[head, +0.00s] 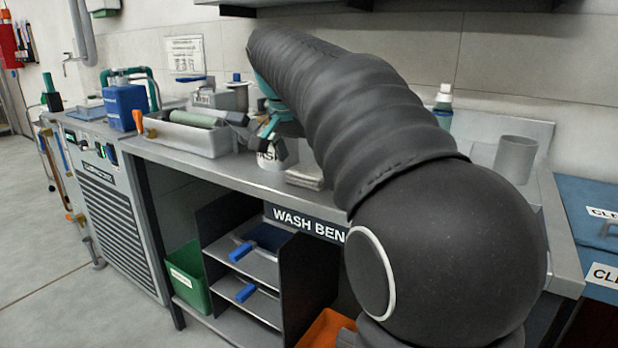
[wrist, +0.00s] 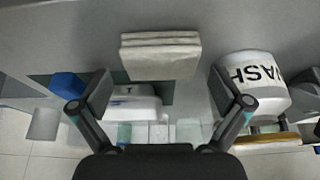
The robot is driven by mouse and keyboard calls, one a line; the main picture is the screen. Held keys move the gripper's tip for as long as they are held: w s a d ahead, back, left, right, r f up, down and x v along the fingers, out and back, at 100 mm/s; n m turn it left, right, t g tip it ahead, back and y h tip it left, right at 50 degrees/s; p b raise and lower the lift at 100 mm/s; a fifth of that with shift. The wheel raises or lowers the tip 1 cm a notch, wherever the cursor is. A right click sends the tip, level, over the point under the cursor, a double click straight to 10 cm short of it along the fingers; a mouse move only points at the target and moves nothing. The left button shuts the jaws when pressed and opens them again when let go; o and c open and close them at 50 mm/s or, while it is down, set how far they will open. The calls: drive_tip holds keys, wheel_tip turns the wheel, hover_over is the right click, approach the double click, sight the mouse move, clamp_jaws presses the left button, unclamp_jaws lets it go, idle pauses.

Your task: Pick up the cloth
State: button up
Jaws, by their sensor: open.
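The cloth (head: 305,176) is a pale, folded stack lying on the wash bench, just right of the WASH container. In the wrist view the cloth (wrist: 160,56) shows at top centre, its folded layers along the upper edge. My gripper (head: 263,138) is above the bench near the WASH container, its fingers spread. In the wrist view my gripper (wrist: 163,96) is open and empty, with one finger on each side below the cloth in the picture. The fingers do not appear to touch the cloth.
The WASH container (wrist: 262,88) stands close beside the right finger in the wrist view. On the bench are a grey tray (head: 185,138) with a green roll, a grey cup (head: 515,158) and a bottle (head: 443,100). A blue canister (head: 125,106) stands further left.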

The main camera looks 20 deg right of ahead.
sight(308, 170)
drive_tip(key=shift+x, duration=1.5)
drive_tip(key=shift+r, duration=0.1)
drive_tip(key=c, duration=0.8)
drive_tip(key=shift+r, duration=0.4)
drive_tip(key=r, duration=0.4)
drive_tip(key=shift+s+d+p, duration=0.1)
drive_tip(key=shift+d+p, duration=0.2)
drive_tip(key=shift+d, duration=0.05)
drive_tip(key=s+d+r, duration=0.1)
drive_tip(key=d+r, duration=0.1)
drive_tip(key=d, duration=0.1)
drive_tip(key=s+d+r, duration=0.2)
drive_tip(key=d, duration=0.1)
drive_tip(key=s+d+r+p, duration=0.1)
drive_tip(key=s+d+r, duration=0.1)
drive_tip(key=d, duration=0.1)
drive_tip(key=shift+d+r, duration=0.1)
drive_tip(key=shift+d, duration=0.3)
